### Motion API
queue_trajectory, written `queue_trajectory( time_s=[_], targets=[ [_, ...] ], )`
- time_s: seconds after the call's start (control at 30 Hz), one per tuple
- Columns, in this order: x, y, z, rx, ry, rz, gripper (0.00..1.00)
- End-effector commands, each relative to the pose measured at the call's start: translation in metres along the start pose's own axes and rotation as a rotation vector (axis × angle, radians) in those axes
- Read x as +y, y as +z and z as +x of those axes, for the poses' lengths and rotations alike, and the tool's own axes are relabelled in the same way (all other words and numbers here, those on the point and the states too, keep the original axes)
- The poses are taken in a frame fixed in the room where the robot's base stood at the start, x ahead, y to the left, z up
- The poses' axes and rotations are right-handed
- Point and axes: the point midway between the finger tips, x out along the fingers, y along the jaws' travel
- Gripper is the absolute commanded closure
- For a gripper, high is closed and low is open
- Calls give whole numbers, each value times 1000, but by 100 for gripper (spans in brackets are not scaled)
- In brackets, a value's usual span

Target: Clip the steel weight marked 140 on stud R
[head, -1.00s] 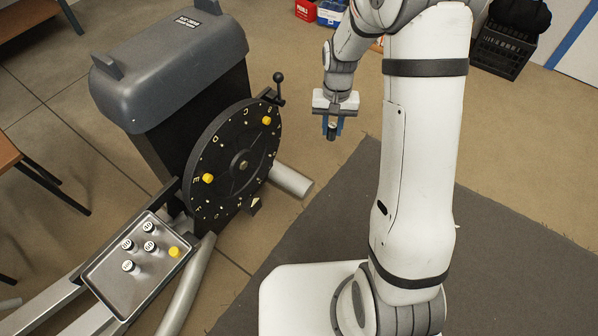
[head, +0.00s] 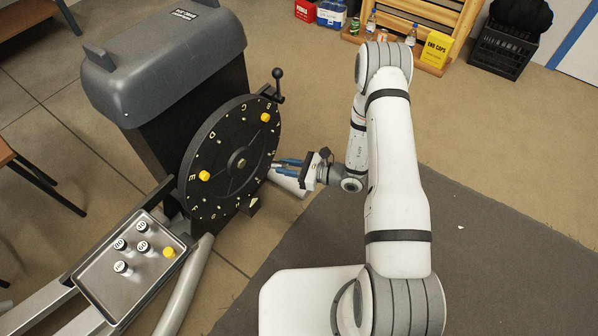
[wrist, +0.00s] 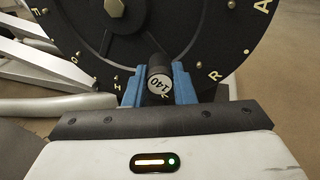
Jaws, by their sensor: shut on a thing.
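The steel weight marked 140 (wrist: 158,82) is a dark cylinder with a white label on its end. My gripper (wrist: 158,90) is shut on it between two blue fingers. In the head view my gripper (head: 286,167) points left at the right side of the black lettered wheel (head: 222,135); the weight is too small to make out there. In the wrist view the wheel (wrist: 75,45) fills the background behind the weight. I cannot tell whether the weight touches the wheel.
A grey tray (head: 105,290) at lower left holds several weights and a yellow cap (head: 169,252). Yellow caps sit on the wheel at upper right (head: 265,117) and left (head: 204,176). A crank handle (head: 277,85) stands out at the wheel's top right.

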Motion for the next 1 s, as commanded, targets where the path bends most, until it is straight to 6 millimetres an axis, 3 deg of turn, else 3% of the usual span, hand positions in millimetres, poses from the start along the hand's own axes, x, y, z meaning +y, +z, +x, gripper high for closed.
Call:
queue_trajectory(
  time_s=[0.03, 0.1, 0.3, 0.53, 1.0],
  targets=[
    [-4, -15, -3, -36, -72, 18, 100],
    [-12, -27, -7, -79, -157, 22, 100],
    [-22, -45, -16, -142, -293, 22, 100],
    [-26, -47, -11, -152, -312, 19, 100],
    [-37, -41, 24, -151, -309, 20, 100]
  ],
)
